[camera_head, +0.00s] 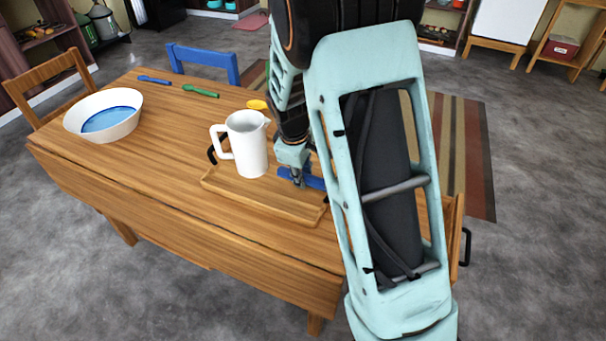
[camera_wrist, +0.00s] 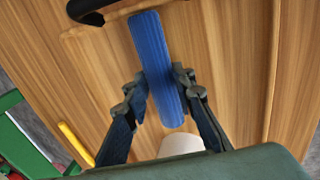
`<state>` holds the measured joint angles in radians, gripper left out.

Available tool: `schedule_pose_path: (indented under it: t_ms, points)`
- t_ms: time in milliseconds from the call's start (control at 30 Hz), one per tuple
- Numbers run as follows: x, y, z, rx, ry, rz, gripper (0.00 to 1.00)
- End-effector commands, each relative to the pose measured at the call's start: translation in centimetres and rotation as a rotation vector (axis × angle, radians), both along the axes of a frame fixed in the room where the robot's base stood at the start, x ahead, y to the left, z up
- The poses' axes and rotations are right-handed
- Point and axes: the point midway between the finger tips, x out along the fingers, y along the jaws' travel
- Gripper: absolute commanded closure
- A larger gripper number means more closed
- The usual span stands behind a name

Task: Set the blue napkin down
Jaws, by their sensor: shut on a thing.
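The blue napkin (camera_wrist: 152,50) is a long narrow folded strip in the wrist view, and its end (camera_head: 315,183) shows beside my gripper in the head view. My gripper (camera_wrist: 160,82) is shut on it, with one finger on each side; in the head view the gripper (camera_head: 298,178) is just right of the white pitcher. The napkin is over the wooden tray (camera_head: 262,201). I cannot tell whether it touches the tray. My arm hides part of the tray's right side.
The white pitcher (camera_head: 248,146) stands upright on the tray, close to my gripper. A white bowl (camera_head: 74,121) with a blue inside is at the table's left. Blue (camera_head: 154,79), green (camera_head: 201,91) and yellow (camera_head: 257,104) utensils lie along the back. The table's middle left is clear.

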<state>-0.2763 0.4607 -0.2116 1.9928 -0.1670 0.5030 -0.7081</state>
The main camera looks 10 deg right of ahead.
Motion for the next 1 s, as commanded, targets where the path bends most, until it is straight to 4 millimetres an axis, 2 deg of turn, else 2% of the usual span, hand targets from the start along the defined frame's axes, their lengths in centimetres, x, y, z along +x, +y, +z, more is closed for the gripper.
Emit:
schedule_pose_path:
  t_ms: [133,167,300,667,767,1000]
  points:
    - [0.0,0.0,-0.4,0.000,0.000,0.000,0.97]
    - [0.0,0.0,-0.4,0.000,0.000,0.000,0.75]
    - [0.0,0.0,-0.3,0.000,0.000,0.000,0.60]
    - [0.0,0.0,0.1,0.001,0.001,0.000,0.59]
    - [-0.2,0.2,1.1,0.001,-0.002,0.001,0.59]
    - [-1.2,1.0,6.0,0.002,-0.004,0.002,0.59]
